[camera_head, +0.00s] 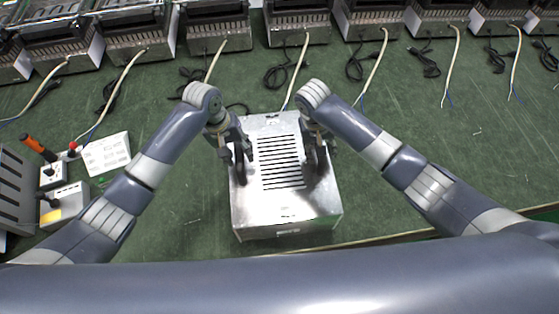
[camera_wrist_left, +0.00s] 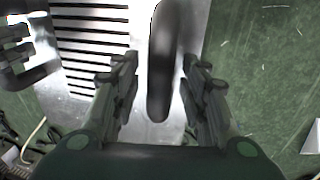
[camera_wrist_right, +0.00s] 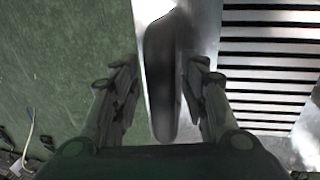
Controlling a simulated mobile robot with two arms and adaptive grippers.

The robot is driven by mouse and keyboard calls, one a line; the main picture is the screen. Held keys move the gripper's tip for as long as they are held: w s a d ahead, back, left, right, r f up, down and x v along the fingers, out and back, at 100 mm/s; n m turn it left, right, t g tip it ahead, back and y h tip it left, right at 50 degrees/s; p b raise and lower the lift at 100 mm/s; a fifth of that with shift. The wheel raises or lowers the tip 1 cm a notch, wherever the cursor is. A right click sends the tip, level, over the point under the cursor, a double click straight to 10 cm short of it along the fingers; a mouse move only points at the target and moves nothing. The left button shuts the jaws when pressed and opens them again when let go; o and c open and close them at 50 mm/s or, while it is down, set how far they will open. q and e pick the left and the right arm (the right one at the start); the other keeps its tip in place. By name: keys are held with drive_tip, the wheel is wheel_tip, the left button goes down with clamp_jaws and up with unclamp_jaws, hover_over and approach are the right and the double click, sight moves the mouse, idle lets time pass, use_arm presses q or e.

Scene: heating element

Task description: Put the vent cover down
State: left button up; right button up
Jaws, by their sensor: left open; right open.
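The vent cover (camera_head: 282,205) is a silver metal box top with a row of dark slots, lying level on the green table in the head view. It has a dark handle on each side. The left handle shows in the left wrist view (camera_wrist_left: 160,70), between the open fingers of my left gripper (camera_wrist_left: 163,95). The right handle shows in the right wrist view (camera_wrist_right: 162,75), between the open fingers of my right gripper (camera_wrist_right: 160,95). Both grippers are at the handles with gaps beside them. What lies under the cover is hidden.
Several metal heater units (camera_head: 215,28) with cables line the back of the green table (camera_head: 420,130). At the left are a white control card (camera_head: 106,153), a switch box (camera_head: 64,204) and an orange-handled tool (camera_head: 38,147). The table right of the cover is clear.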

drive_tip(key=shift+a+r, duration=0.1)
drive_tip(key=shift+r, duration=0.1)
use_arm(q)
wheel_tip(320, 180, up, 10)
drive_tip(key=a, duration=0.2)
drive_tip(key=shift+r, duration=0.15)
use_arm(e)
wheel_tip(320, 180, up, 12)
drive_tip(key=a, duration=0.2)
drive_tip(key=shift+f, duration=0.25)
use_arm(q)
drive_tip(key=shift+s, duration=0.15)
use_arm(e)
drive_tip(key=shift+s+a+f, duration=0.1)
drive_tip(key=shift+s, duration=0.05)
